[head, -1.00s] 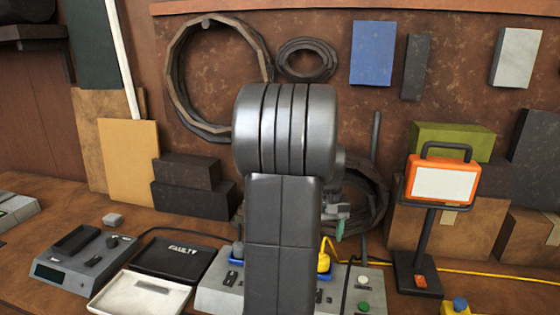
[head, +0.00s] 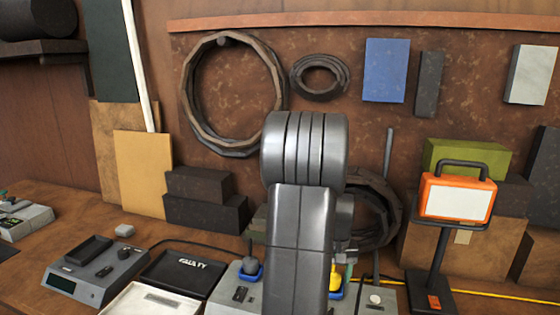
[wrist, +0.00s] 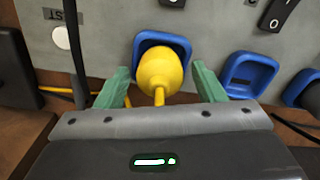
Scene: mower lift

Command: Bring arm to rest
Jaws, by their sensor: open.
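In the wrist view my gripper (wrist: 160,90) is open, its two green fingers on either side of a yellow bulb-shaped plug (wrist: 165,72). The plug sits in a blue-rimmed socket (wrist: 150,40) on a grey panel. I cannot tell whether the fingers touch it. In the head view my arm stands in front of the grey control box (head: 232,290) and hides much of it. Part of the yellow plug (head: 335,274) shows just right of the arm.
An empty blue socket (wrist: 248,74) is right of the plug. A black cable (wrist: 74,50) hangs at left. In the head view an orange work lamp (head: 457,198) stands at right; a scale-like device (head: 95,275), a black tray marked FAULTY (head: 180,275) and a white tray (head: 150,302) lie at left.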

